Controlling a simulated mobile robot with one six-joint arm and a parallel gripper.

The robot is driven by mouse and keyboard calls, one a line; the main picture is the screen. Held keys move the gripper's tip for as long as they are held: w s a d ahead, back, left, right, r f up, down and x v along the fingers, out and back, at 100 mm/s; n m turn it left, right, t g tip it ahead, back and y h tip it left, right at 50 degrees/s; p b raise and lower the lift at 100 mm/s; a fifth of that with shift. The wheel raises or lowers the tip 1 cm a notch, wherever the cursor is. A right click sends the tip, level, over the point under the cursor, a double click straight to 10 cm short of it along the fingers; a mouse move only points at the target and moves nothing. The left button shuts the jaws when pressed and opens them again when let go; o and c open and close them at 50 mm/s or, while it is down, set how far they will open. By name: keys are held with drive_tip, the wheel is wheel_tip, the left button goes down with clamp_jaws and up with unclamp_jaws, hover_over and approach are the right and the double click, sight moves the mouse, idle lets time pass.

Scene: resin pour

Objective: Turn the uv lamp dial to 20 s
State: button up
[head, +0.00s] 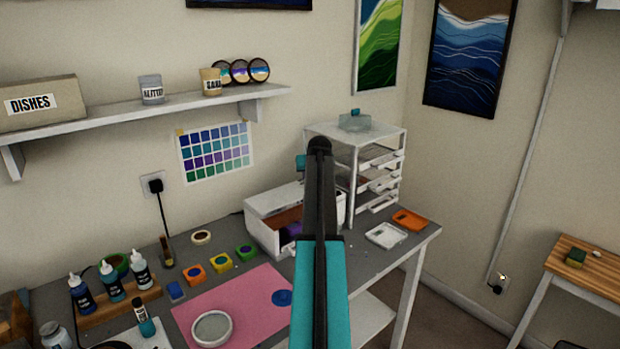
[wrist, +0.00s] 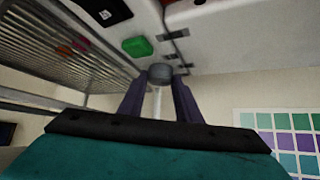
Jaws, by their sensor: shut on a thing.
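In the wrist view, my gripper (wrist: 159,86) has its two dark fingers closed around a small grey round dial (wrist: 160,71) on a white housing (wrist: 205,30). A green button (wrist: 137,46) and a dark panel (wrist: 100,10) are on the same housing. A pale strip shows between the fingers. I cannot read any dial marks or setting. In the head view, a white box with an open front (head: 262,203), probably the UV lamp, stands at the back of the table, partly behind my arm. My gripper and the dial are hidden there.
A white drawer rack (head: 354,150) stands right of the box. A white tray (head: 387,235) and an orange tray (head: 410,220) lie before it. A pink mat (head: 240,305), several colour pots and a bottle rack (head: 140,298) occupy the table's front left. A colour chart (wrist: 285,140) hangs on the wall.

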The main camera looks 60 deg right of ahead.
drive_tip(key=shift+d+n+t+y+b, duration=0.1)
drive_tip(key=shift+n+t+y+b, duration=0.2)
drive_tip(key=shift+n, duration=0.5)
drive_tip(key=o, duration=1.1)
drive_tip(key=shift+c, duration=0.2)
drive_tip(key=shift+s+r, duration=0.1)
drive_tip(key=shift+s, duration=0.05)
drive_tip(key=b+v, duration=0.3)
drive_tip(key=v, duration=1)
drive_tip(key=shift+s+r, duration=0.25)
